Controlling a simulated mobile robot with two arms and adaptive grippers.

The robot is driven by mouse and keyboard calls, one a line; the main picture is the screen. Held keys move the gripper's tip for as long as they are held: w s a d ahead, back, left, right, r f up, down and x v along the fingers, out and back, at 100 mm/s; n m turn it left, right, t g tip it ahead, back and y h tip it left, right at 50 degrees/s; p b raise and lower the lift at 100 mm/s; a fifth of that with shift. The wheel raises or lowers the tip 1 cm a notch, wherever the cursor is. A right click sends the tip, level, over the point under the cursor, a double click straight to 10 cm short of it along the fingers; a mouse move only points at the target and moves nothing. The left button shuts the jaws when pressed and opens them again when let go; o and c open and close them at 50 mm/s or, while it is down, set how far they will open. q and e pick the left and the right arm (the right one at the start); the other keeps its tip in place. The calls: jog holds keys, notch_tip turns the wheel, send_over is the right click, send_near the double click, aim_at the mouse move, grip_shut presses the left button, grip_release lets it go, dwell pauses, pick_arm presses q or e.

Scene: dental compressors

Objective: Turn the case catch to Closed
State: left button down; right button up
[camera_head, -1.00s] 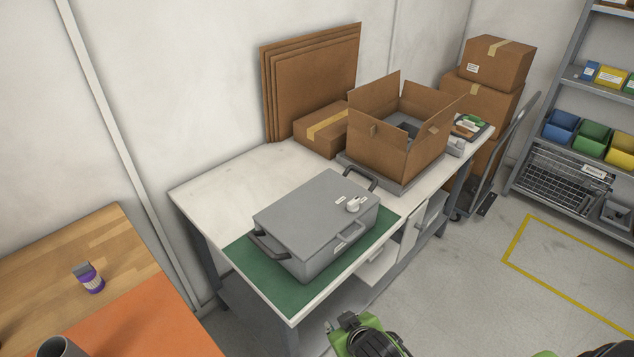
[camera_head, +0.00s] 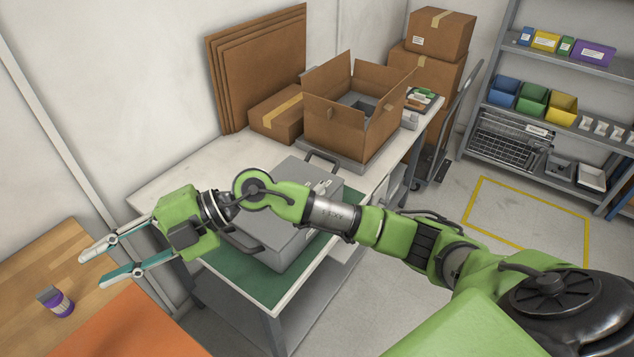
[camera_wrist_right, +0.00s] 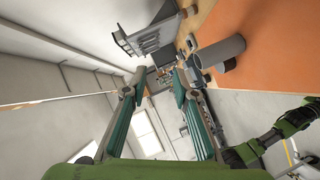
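The grey case (camera_head: 310,176) lies on a green mat (camera_head: 250,277) on the white workbench. My right arm crosses in front of it and hides its middle. The catch area on the lid shows as small pale marks at the right edge; the knob's setting cannot be read. My right gripper (camera_head: 80,270) is beyond the case on the left, apart from it, with its fingers spread over the wooden table side. The right wrist view shows the two fingers (camera_wrist_right: 157,88) apart with nothing between them. My left gripper is not in view.
An open cardboard box (camera_head: 340,130) and a closed box (camera_head: 277,115) stand at the back of the workbench (camera_head: 165,188). A purple-labelled bottle (camera_head: 56,301) stands on the wooden table (camera_head: 40,255) at left. Shelving (camera_head: 500,70) is at right. The floor inside the yellow outline is clear.

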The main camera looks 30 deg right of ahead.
jog(key=w+d+f+h, duration=0.4)
jog(key=d+f+h, duration=0.2)
jog(key=d+f, duration=0.25)
jog(key=m+h, duration=0.7)
jog(key=h, duration=0.7)
send_near(319, 185)
jog(key=shift+y, duration=0.3)
jog(key=p+x, duration=0.2)
jog(key=x, duration=0.1)
jog(key=p+x, duration=0.2)
jog(key=x, duration=0.2)
jog(key=shift+d+f, duration=0.2)
jog(key=shift+d, duration=0.15)
jog(key=shift+w+d+f, duration=0.15)
jog(key=shift+f, duration=0.3)
grip_shut()
